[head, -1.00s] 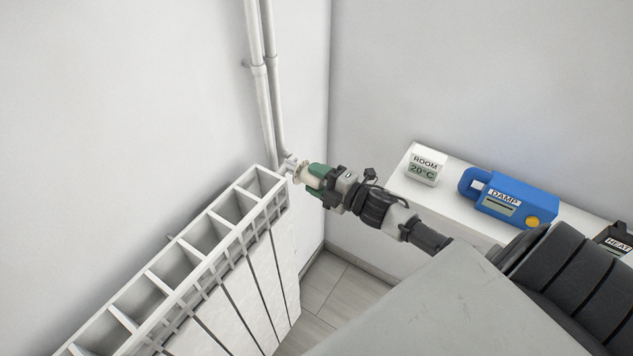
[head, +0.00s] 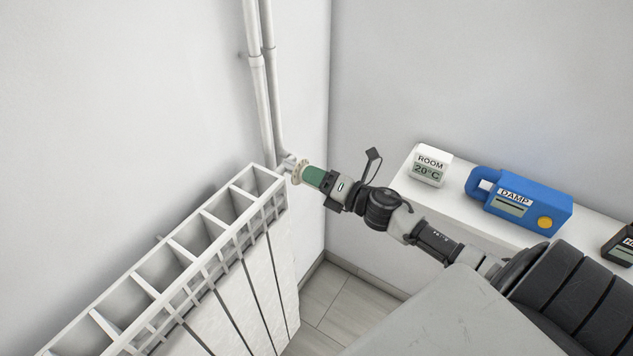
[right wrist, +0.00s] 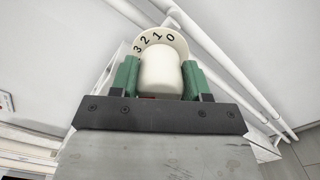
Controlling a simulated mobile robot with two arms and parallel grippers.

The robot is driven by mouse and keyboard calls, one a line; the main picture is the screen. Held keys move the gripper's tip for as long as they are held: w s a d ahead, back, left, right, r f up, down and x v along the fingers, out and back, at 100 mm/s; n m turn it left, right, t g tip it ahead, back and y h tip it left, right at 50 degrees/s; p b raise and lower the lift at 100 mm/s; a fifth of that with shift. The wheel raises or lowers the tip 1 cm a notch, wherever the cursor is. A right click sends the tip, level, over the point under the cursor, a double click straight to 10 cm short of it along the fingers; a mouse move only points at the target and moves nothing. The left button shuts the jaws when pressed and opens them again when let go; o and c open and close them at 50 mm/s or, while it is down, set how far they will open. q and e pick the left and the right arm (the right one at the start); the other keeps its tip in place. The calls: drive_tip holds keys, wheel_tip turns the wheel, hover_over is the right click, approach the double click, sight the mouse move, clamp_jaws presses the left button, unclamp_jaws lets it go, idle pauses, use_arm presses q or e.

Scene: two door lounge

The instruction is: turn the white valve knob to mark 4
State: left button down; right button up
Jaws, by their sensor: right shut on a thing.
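The white valve knob (right wrist: 160,76) sits between the green fingers of my right gripper (right wrist: 160,82) in the right wrist view, and the gripper is shut on it. Behind the knob is a pale round dial (right wrist: 178,40) with the marks 3, 2, 1 and 0 showing at its top. Mark 4 is not visible, and I cannot tell which mark the knob points to. In the head view my right gripper (head: 314,176) reaches the valve at the radiator's far end; a green finger hides the knob, and the dial's edge (head: 297,171) shows. My left gripper is out of view.
The white radiator (head: 225,235) stands along the left wall, with two pipes (head: 262,95) rising behind the valve. On a white shelf (head: 455,207) at right are a room thermometer (head: 430,167) reading 20°C, a blue damp meter (head: 520,203) and a dark device (head: 620,244).

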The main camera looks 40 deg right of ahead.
drive_tip(key=shift+f+n, duration=0.1)
drive_tip(key=shift+n, duration=0.5)
drive_tip(key=o, duration=0.9)
drive_tip(key=shift+s+d+f+b, duration=0.1)
drive_tip(key=shift+s+d+b, duration=0.05)
drive_tip(key=shift+s+b, duration=0.3)
drive_tip(key=shift+b+v, duration=1)
drive_tip(key=shift+v, duration=4)
